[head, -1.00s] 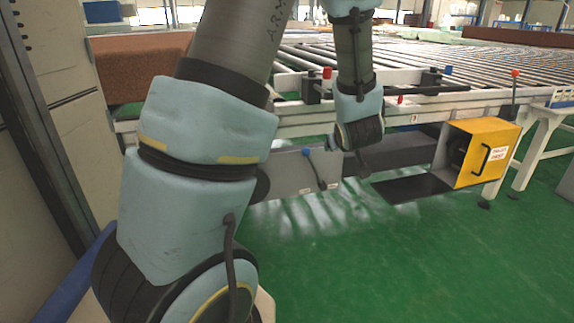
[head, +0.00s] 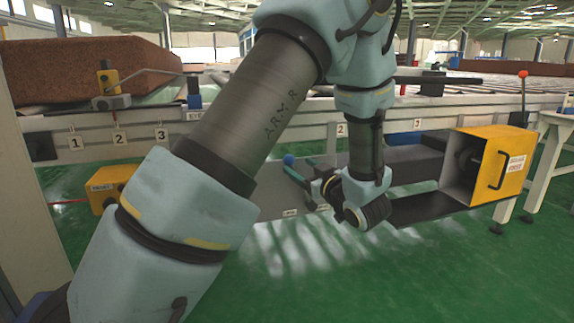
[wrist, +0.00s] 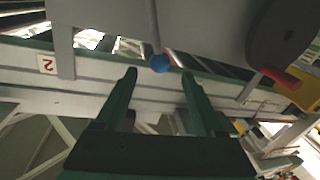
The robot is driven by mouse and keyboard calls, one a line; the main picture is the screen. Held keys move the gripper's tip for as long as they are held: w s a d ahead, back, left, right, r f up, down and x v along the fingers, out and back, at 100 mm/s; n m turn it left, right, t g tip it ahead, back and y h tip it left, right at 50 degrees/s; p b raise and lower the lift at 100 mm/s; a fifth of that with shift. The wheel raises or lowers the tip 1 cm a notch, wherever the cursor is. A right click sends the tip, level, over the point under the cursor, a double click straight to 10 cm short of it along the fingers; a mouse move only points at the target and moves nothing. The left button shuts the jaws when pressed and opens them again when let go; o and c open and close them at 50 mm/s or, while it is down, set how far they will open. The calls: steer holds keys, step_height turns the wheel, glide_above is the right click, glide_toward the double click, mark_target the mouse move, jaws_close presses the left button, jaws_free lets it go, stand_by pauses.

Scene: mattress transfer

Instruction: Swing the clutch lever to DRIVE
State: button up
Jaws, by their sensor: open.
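The clutch lever shows as a blue knob (head: 289,160) on the grey housing under the conveyor; its stem is mostly hidden in the head view. In the wrist view the blue knob (wrist: 160,63) appears between the tips of my two green fingers, at or just beyond them. My gripper (head: 299,172) is open and close to the knob, to its right in the head view. The wrist view also shows my gripper (wrist: 160,76) with a clear gap on both sides of the knob. I cannot read any DRIVE mark.
A yellow guard box (head: 503,163) with a black handle stands open at right. A smaller yellow box (head: 106,187) is at left. The conveyor frame (head: 100,137) runs above, with a brown mattress block (head: 85,68) on it. A red handle (wrist: 280,77) shows in the wrist view. Green floor is clear in front.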

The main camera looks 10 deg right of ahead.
mark_target(292, 162)
steer(key=b+x, duration=0.1)
steer(key=x, duration=0.5)
steer(key=shift+w+a, duration=0.1)
steer(key=shift+w, duration=0.25)
jaws_close()
stand_by(1.1)
